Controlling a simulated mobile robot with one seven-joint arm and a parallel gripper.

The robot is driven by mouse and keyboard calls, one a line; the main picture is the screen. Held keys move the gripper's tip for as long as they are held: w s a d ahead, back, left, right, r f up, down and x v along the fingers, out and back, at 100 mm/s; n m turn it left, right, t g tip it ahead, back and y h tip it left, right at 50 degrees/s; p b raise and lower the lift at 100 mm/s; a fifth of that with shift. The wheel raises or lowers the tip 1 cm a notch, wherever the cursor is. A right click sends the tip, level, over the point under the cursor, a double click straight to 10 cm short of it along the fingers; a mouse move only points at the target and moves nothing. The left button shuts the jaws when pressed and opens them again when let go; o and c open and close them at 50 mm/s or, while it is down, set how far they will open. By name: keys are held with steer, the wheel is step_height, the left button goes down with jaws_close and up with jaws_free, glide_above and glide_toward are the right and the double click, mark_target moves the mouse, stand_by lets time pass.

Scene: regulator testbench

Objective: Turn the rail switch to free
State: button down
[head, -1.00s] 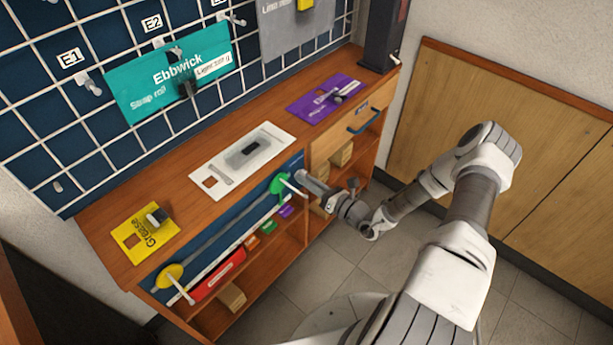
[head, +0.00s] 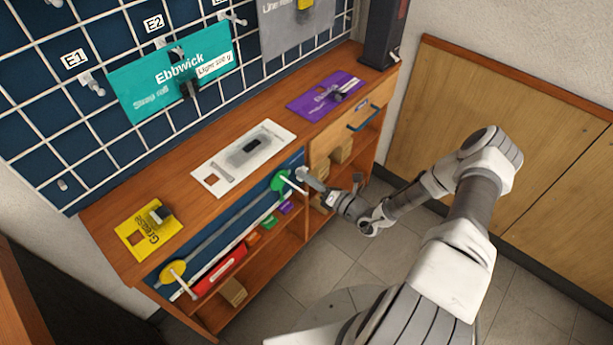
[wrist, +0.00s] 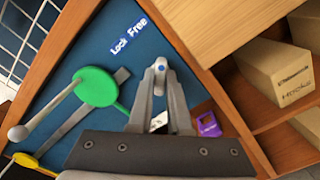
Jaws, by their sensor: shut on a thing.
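The blue front panel (wrist: 100,40) carries the labels Lock and Free (wrist: 129,36) in the wrist view. My gripper (wrist: 160,64) is shut just below these labels, with its fingertips close together on a small part at the panel. That part, the rail switch (wrist: 161,68), is almost wholly hidden between the fingertips, so its position cannot be told. A green disc (wrist: 97,87) with a pale ball-ended handle (wrist: 48,107) is left of my gripper. In the head view my gripper (head: 302,173) is at the panel, right of the green disc (head: 280,181).
A grey rail (head: 226,228) runs from the green disc to a yellow disc (head: 172,272). Shelves below hold coloured blocks and a red box (head: 220,270). Cartons (wrist: 277,75) stand right of my gripper. White (head: 218,177), yellow and purple (head: 310,104) cards lie on the bench top.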

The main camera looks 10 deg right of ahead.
steer(key=c, duration=0.9)
jaws_free()
steer(key=shift+o, duration=0.2)
steer(key=shift+s+d, duration=0.1)
steer(key=p+v, duration=0.2)
steer(key=v, duration=1.5)
steer(key=shift+s, duration=0.1)
